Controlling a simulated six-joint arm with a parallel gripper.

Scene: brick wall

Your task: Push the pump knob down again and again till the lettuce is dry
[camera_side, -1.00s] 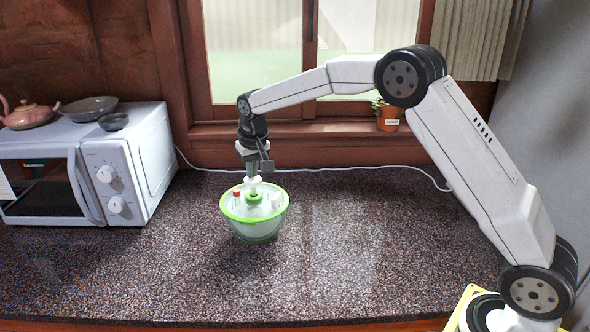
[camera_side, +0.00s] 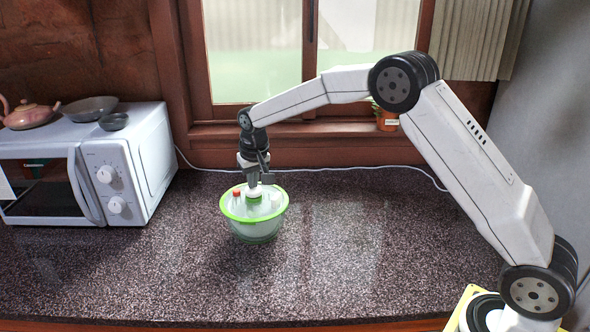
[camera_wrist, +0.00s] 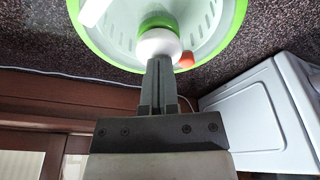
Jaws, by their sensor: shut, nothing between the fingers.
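The salad spinner (camera_side: 256,225) stands upright on the counter, a clear bowl with a green rim and a clear lid. Its white pump knob (camera_side: 254,192) sits on a green collar at the middle of the lid, low against it. My gripper (camera_side: 253,184) points down from above, with its shut fingertips at the top of the knob. In the wrist view, my gripper (camera_wrist: 159,62) is shut and empty, its tips against the white knob (camera_wrist: 159,44). A small red button (camera_side: 236,192) shows on the lid. Lettuce inside the bowl cannot be made out.
A white microwave (camera_side: 130,160) stands at left with bowls and a teapot (camera_side: 30,114) on top. A white cable (camera_side: 330,168) runs along the wall. A potted plant (camera_side: 386,122) stands on the sill. The speckled counter (camera_side: 340,260) is clear around the spinner.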

